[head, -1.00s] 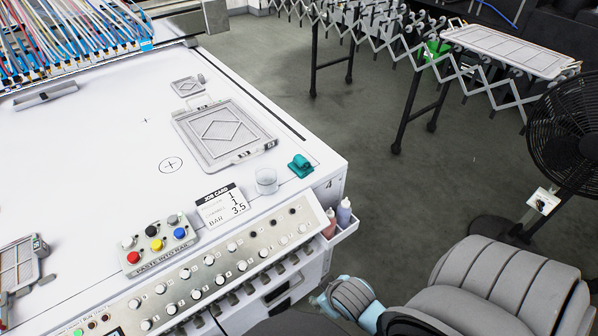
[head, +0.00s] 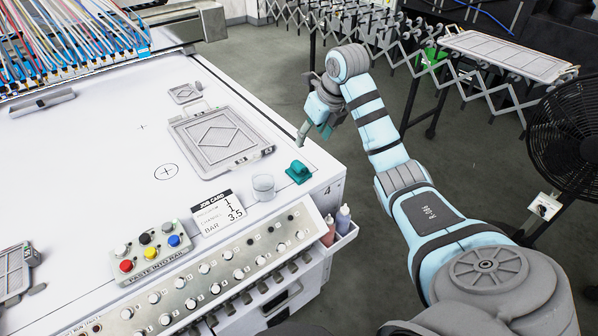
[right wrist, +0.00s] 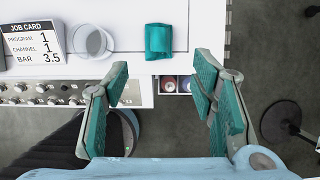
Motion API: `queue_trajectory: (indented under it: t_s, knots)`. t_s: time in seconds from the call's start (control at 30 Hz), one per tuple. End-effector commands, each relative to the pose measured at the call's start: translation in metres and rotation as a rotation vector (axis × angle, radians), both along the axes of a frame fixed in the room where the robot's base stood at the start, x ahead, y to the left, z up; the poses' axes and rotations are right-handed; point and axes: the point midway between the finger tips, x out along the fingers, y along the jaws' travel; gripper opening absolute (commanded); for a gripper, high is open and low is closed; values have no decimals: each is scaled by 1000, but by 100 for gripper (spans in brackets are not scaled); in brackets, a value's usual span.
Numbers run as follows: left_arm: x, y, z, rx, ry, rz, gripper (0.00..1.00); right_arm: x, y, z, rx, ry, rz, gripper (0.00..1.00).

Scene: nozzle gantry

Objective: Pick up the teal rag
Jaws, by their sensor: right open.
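The teal rag (head: 299,171) lies folded in a small bundle near the right front corner of the white table. It also shows in the right wrist view (right wrist: 159,41), ahead of the fingers and slightly left of the middle between them. My right gripper (head: 316,130) is above the table's right edge, beyond the rag in the head view, and apart from it. In the right wrist view its teal-padded fingers (right wrist: 165,90) are spread wide with nothing between them. My left gripper is not in view.
A clear cup (head: 263,186) and the job card (head: 219,212) stand left of the rag. A framed screen (head: 220,138) lies behind it. Two bottles (head: 336,225) sit in a side holder below the corner. A black fan (head: 562,130) stands at right.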

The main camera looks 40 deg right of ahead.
Motion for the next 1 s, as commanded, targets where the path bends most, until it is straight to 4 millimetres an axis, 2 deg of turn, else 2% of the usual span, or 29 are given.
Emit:
queue_trajectory:
  t_s: [0.2, 0.47, 0.6, 0.7, 0.87, 1.0]
  knots:
    - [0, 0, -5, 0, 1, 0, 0, 20, 1, -54, 2, 9, 1, 52]
    - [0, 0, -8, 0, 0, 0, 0, 35, 0, -92, 2, 7, 2, 52]
    - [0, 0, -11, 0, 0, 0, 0, 45, -1, -119, 3, 6, 2, 52]
    - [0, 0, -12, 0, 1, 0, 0, 49, -1, -127, 1, 4, 3, 52]
    - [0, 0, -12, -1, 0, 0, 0, 49, -1, -127, 0, 3, 3, 52]
    - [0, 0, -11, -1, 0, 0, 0, 49, -1, -127, 0, 3, 3, 32]
